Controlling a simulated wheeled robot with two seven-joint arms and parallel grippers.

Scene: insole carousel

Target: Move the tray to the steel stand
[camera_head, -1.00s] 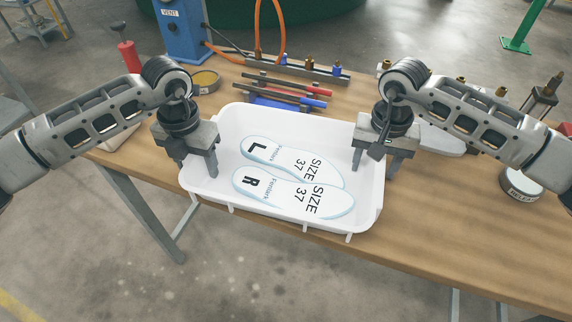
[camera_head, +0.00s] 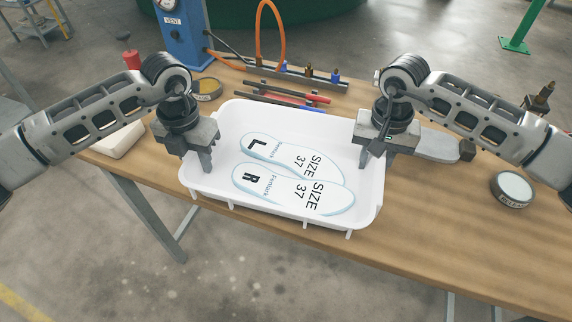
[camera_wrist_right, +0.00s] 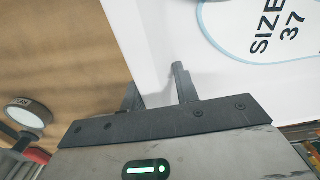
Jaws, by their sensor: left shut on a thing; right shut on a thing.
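The white tray (camera_head: 208,183) is held level across the front edge of the wooden table in the head view, apparently above it. Two white insoles marked L (camera_head: 300,157) and R (camera_head: 295,190), both size 37, lie in it. My left gripper (camera_head: 202,165) is shut on the tray's left wall. My right gripper (camera_head: 372,160) is shut on its right wall. In the right wrist view, the fingers of my right gripper (camera_wrist_right: 158,88) straddle the tray wall (camera_wrist_right: 143,50). I cannot clearly identify the steel stand.
The wooden table (camera_head: 450,225) carries a round tin (camera_head: 512,188) at right, another tin (camera_head: 208,88), dark rods (camera_head: 285,93) and a blue vent unit (camera_head: 183,35) behind the tray. Grey concrete floor (camera_head: 250,285) is clear in front. A metal frame (camera_head: 40,18) stands far left.

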